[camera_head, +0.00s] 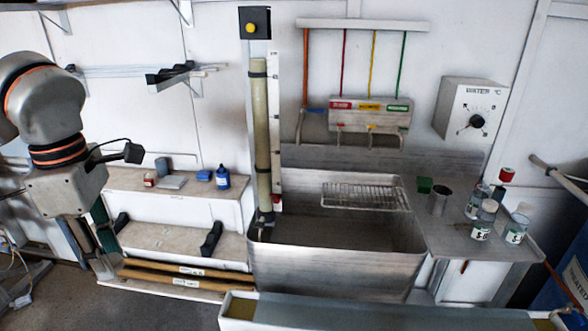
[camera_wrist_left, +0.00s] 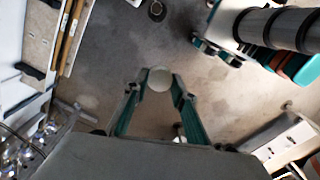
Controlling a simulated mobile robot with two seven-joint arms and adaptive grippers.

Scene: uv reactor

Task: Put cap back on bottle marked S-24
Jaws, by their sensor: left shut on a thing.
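My left gripper (camera_head: 102,262) hangs at the left, pointing down, far from the bottles. In the left wrist view its teal fingers (camera_wrist_left: 160,78) are shut on a pale round cap (camera_wrist_left: 159,79) held between the tips. Several labelled bottles stand together on the right-hand counter. Two in front are a white-labelled bottle (camera_head: 481,229) and another white-labelled bottle (camera_head: 515,234); the label text is too small to read, so I cannot tell which is S-24. My right gripper is not in view.
A metal sink (camera_head: 330,270) with a wire rack (camera_head: 365,196) lies between my left gripper and the bottles. A grey cup (camera_head: 438,202) and green block (camera_head: 424,185) stand left of the bottles. A blue bottle (camera_head: 223,178) is on the left shelf.

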